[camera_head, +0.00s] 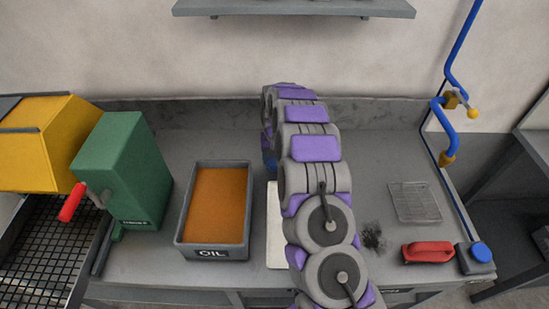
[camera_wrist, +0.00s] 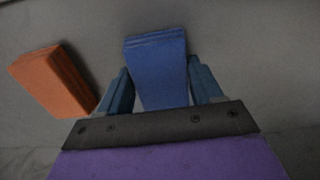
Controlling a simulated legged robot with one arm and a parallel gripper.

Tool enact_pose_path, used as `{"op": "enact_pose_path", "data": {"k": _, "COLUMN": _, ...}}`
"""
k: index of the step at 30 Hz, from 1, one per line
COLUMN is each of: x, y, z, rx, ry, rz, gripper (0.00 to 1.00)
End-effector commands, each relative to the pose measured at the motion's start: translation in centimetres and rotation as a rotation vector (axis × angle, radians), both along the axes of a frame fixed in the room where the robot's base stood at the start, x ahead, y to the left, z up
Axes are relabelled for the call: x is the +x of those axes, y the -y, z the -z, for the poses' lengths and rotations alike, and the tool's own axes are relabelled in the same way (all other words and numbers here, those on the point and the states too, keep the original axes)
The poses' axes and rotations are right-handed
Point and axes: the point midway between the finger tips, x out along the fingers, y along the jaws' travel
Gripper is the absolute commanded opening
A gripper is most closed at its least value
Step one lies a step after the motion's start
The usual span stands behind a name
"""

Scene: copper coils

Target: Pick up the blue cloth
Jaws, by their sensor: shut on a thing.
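The blue cloth (camera_wrist: 158,62) shows in the wrist view as a folded, block-like blue piece with layered edges. My gripper (camera_wrist: 162,88) has one dark blue finger on each side of it and is shut on it. The cloth sticks out past the fingertips, and its near end is hidden by the gripper's dark front plate. In the head view my arm covers the gripper. A small bit of blue shows at the arm's left edge, and I cannot tell whether it is cloth or finger.
An orange-brown block (camera_wrist: 52,80) lies left of the cloth in the wrist view. On the grey bench (camera_head: 375,160) stand an oil tray (camera_head: 212,253), a green box (camera_head: 122,165), a wire rack (camera_head: 415,202) and a red-handled item (camera_head: 428,252). A blue pipe (camera_head: 462,45) rises at the right.

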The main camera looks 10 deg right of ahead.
Motion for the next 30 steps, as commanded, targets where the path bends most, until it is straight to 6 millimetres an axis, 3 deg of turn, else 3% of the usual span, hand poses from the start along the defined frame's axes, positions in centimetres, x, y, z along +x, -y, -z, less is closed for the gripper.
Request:
{"op": "enact_pose_path", "data": {"k": 5, "x": -0.1, "y": 0.0, "z": -1.1, "rx": -0.001, "ry": 0.000, "rz": 0.000, "gripper": 0.35}}
{"op": "enact_pose_path", "data": {"k": 11, "x": 0.0, "y": 0.0, "z": -4.0, "rx": -0.001, "ry": 0.003, "rz": 0.000, "gripper": 0.35}}
{"op": "enact_pose_path", "data": {"k": 30, "x": -6.8, "y": 2.3, "z": -4.3, "rx": 0.000, "ry": -0.002, "rz": 0.002, "gripper": 0.35}}
